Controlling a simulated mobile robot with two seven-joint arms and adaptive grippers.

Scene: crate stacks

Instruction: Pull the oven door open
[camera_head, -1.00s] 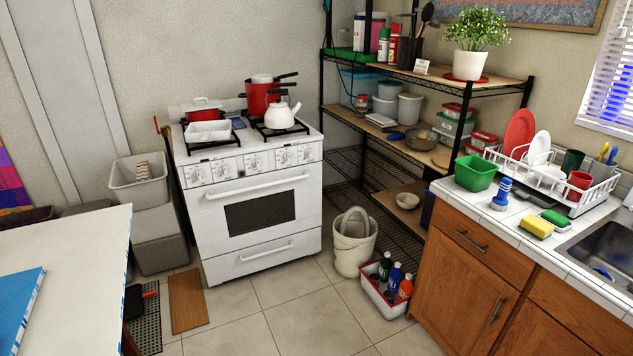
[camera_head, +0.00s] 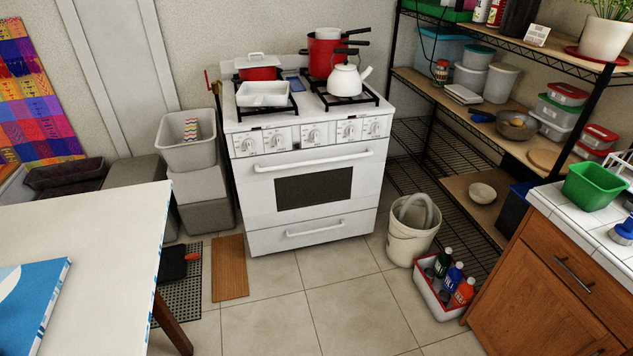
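The white oven (camera_head: 309,241) stands against the back wall in the head view. Its door (camera_head: 240,202) is shut. The door has a dark window (camera_head: 313,187) and a long white handle (camera_head: 314,160) across its top, below the row of knobs. A drawer with its own handle (camera_head: 316,229) is under the door. Neither of my grippers shows in the view.
A white table (camera_head: 90,240) is at the left front, and a wooden counter cabinet (camera_head: 535,290) at the right front. A bucket (camera_head: 409,240) and a bottle crate (camera_head: 426,292) stand right of the oven. A wooden board (camera_head: 229,268) lies left. Tiled floor before the oven is clear.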

